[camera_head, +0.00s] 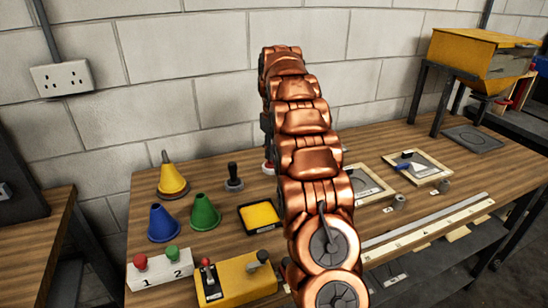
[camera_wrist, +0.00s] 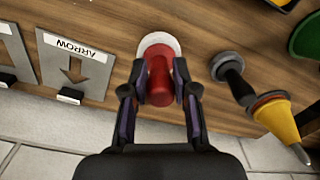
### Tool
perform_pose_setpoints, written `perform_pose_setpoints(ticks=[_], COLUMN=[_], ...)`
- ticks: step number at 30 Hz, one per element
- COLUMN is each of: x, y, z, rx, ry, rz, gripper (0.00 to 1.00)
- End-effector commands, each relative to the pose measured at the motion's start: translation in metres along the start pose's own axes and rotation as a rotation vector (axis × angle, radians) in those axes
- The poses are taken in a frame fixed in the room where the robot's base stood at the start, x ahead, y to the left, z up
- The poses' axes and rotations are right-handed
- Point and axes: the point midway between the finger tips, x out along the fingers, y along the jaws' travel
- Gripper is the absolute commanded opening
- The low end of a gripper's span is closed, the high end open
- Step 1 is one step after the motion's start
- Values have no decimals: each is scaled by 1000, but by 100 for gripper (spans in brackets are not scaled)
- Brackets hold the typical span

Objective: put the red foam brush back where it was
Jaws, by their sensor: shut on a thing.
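The red foam brush (camera_wrist: 158,82) is between the two fingers of my gripper (camera_wrist: 160,88) in the wrist view, with its red handle toward the camera. A round white and red base shows at its far end, over the wooden bench. I cannot tell whether the base touches the bench. In the head view my arm hides most of the brush; a small red and white part (camera_head: 268,167) shows at the arm's left edge. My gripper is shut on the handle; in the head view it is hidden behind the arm.
A black-handled brush (camera_wrist: 231,74) stands close to the right of my gripper, with a yellow cone (camera_wrist: 279,118) beyond. An ARROW stencil plate (camera_wrist: 74,68) lies to the left. Blue (camera_head: 163,223) and green (camera_head: 204,212) cones and a yellow pad (camera_head: 259,215) sit nearby.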

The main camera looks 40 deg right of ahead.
Motion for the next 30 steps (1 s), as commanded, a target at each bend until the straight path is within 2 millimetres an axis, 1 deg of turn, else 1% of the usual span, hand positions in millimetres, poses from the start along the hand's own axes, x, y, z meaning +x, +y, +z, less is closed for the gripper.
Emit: perform_pose_setpoints(ticks=[10, 23, 24, 30], x=[27, 34, 33, 33], y=[1, 1, 1, 1], z=[1, 1, 1, 1], rx=[1, 0, 0, 0], ry=[1, 0, 0, 0], rz=[0, 0, 0, 0], gripper=[0, 0, 32, 53])
